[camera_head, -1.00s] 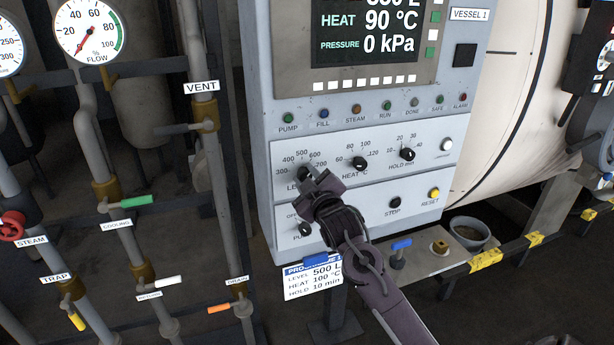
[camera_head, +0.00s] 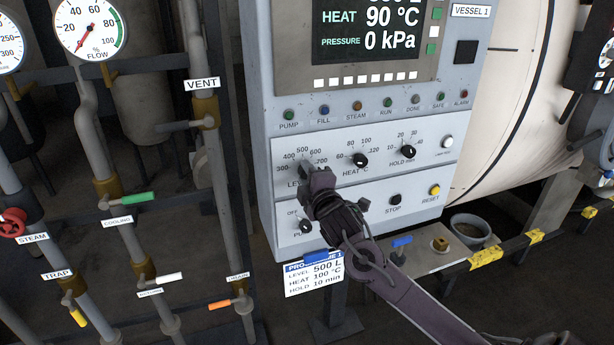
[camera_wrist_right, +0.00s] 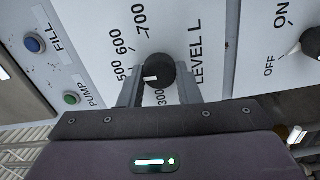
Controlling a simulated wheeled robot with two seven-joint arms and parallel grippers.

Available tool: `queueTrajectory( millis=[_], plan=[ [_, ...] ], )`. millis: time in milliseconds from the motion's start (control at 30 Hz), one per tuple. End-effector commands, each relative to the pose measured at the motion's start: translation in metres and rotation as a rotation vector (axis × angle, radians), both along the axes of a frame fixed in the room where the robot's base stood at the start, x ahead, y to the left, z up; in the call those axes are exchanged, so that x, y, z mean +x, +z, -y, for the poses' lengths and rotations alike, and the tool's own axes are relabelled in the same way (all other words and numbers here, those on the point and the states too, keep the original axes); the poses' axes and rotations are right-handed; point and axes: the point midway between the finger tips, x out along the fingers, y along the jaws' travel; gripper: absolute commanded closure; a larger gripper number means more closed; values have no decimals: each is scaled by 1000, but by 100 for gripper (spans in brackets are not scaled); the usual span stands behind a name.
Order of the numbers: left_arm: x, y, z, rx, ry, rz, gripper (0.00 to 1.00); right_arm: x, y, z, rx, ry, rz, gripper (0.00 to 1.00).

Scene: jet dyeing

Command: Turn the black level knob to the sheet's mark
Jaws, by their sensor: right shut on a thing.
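The black level knob (camera_wrist_right: 160,72) sits on the panel beside the words LEVEL L. In the right wrist view its white pointer line faces left, roughly toward the 500 print. My right gripper (camera_wrist_right: 158,90) is shut on the knob, one finger on each side of it. In the head view my right gripper (camera_head: 309,178) covers most of the knob, below the 400 to 700 scale. The sheet (camera_head: 314,277) hangs under the panel and reads level 500 L, heat 100 °C, hold 10 min. My left gripper is out of view.
The heat knob (camera_head: 360,160) and hold knob (camera_head: 408,151) are to the right on the same panel. The pump switch (camera_head: 305,226) is just below my gripper, and the stop button (camera_head: 395,200) is to the right. Pipes with valve handles stand at the left.

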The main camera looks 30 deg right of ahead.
Motion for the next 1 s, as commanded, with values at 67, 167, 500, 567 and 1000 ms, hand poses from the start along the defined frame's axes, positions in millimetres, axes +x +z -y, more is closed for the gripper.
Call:
queueTrajectory(
  millis=[67,167,500,567,1000],
  plan=[
    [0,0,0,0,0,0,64,0,-1,0,-16,1,-6,93],
    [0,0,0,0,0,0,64,0,-1,0,-26,1,-8,93],
    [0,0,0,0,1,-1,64,0,-1,0,-30,1,-9,93],
    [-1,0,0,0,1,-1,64,0,-1,0,-30,1,-9,93],
    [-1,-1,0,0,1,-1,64,0,-1,0,-28,0,-8,48]
  ],
)
